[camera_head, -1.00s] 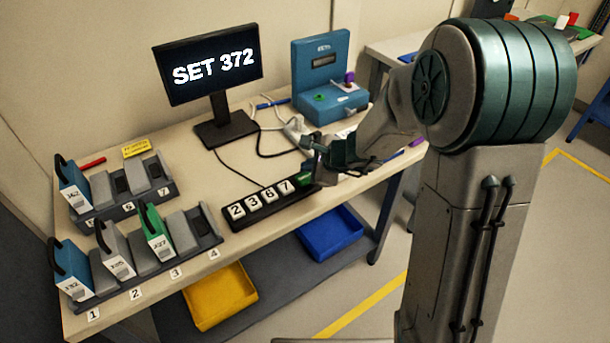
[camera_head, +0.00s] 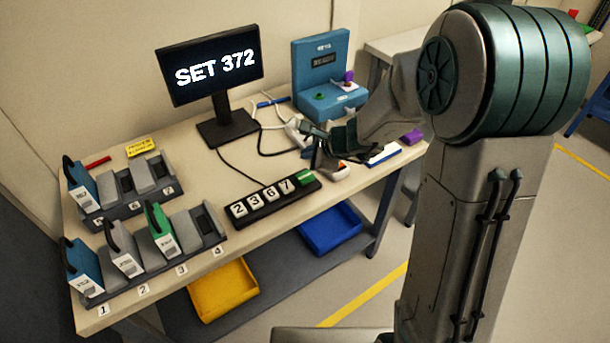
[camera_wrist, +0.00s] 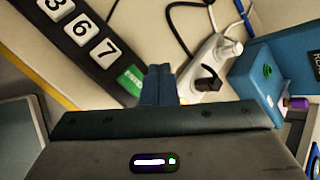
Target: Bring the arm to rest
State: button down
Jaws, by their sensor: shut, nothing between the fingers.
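My gripper (camera_head: 316,158) is in the head view above the table's right front part, just right of the key strip's green end. Its fingers are shut and empty, and they also show in the wrist view (camera_wrist: 159,82). The black key strip (camera_head: 262,206) carries keys 2, 3, 6, 7 and a green key (camera_head: 306,177). In the wrist view the green key (camera_wrist: 131,79) lies left of my fingers, apart from them. The monitor (camera_head: 210,73) reads SET 372.
A power strip (camera_wrist: 210,65) with plugs and cables lies close to my fingers. A blue box (camera_head: 320,75) stands at the back. Racks with blue, grey and green handled blocks (camera_head: 160,232) fill the table's left. A yellow bin (camera_head: 221,290) and a blue bin (camera_head: 330,230) sit below.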

jog(key=s+d+r+n+g+p, duration=0.1)
jog(key=s+d+r+n, duration=0.1)
jog(key=s+r+n, duration=0.3)
jog(key=s+d+r+n+g+p, duration=0.1)
jog(key=s+r+n+g, duration=0.1)
jog(key=s+r+n, duration=0.45)
jog(key=s+d+n+h, duration=0.6)
jog(key=s+d, duration=0.5)
jog(key=s, duration=0.2)
jog(key=shift+d+g+h+p, duration=0.3)
jog(key=shift+d, duration=0.05)
